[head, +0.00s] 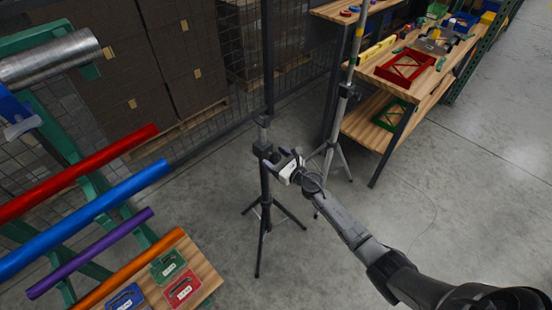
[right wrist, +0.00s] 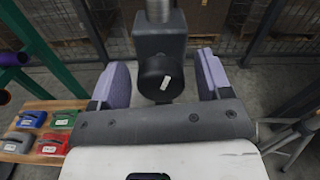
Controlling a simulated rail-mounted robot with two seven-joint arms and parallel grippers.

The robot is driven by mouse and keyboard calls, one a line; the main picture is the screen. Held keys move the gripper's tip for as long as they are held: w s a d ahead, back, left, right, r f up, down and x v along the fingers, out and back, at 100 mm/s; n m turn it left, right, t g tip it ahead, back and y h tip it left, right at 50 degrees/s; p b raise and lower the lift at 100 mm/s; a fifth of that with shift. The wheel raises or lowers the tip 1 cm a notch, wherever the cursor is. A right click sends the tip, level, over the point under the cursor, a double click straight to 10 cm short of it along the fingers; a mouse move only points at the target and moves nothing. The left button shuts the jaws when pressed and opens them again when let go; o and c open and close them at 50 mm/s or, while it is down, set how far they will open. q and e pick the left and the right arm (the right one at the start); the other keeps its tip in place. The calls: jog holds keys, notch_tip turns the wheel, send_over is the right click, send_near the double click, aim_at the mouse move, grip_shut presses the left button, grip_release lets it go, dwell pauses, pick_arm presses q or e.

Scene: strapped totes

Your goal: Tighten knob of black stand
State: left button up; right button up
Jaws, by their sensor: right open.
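The black stand (head: 265,190) stands upright on its tripod legs in the middle of the head view. Its collar (right wrist: 158,45) fills the top centre of the right wrist view. The round black knob (right wrist: 160,78) with a white mark faces the wrist camera; in the head view my gripper largely hides it. My right gripper (head: 282,160) is at the stand's collar. In the right wrist view its two purple-padded fingers (right wrist: 162,82) are open, one on each side of the knob, with gaps between pads and knob. My left gripper is not in view.
A second, grey tripod stand (head: 343,105) is just right of the black one, by a wooden workbench (head: 440,80). A rack with coloured tubes (head: 85,215) is at left, above a wooden shelf with small cases (head: 183,288). A mesh fence is behind. Floor at right is clear.

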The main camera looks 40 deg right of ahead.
jog(key=c, duration=0.9)
